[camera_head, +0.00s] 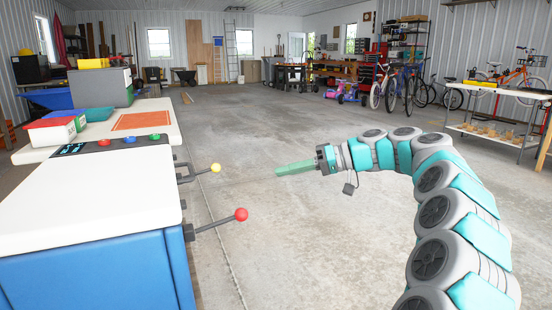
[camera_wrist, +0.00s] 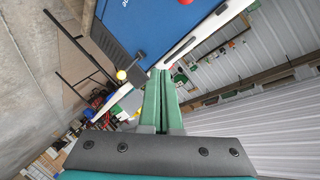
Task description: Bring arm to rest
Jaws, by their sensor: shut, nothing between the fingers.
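My gripper (camera_head: 280,171) is at the end of my grey and teal arm, which arches in from the right side of the head view. Its green fingers point left over open floor, to the right of the blue and white console. In the wrist view the two green fingers (camera_wrist: 159,75) lie together and hold nothing. A lever with a yellow knob (camera_head: 215,168) and a lever with a red knob (camera_head: 241,214) stick out from the console's side, left of the fingertips. The yellow knob also shows in the wrist view (camera_wrist: 121,75), left of the fingers.
The console (camera_head: 85,205) fills the left, with buttons, an orange panel (camera_head: 141,121) and boxes on top. A white-topped workbench (camera_head: 510,90) stands at the right. Bicycles (camera_head: 400,88) and shelves line the back. The concrete floor (camera_head: 270,115) in the middle is clear.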

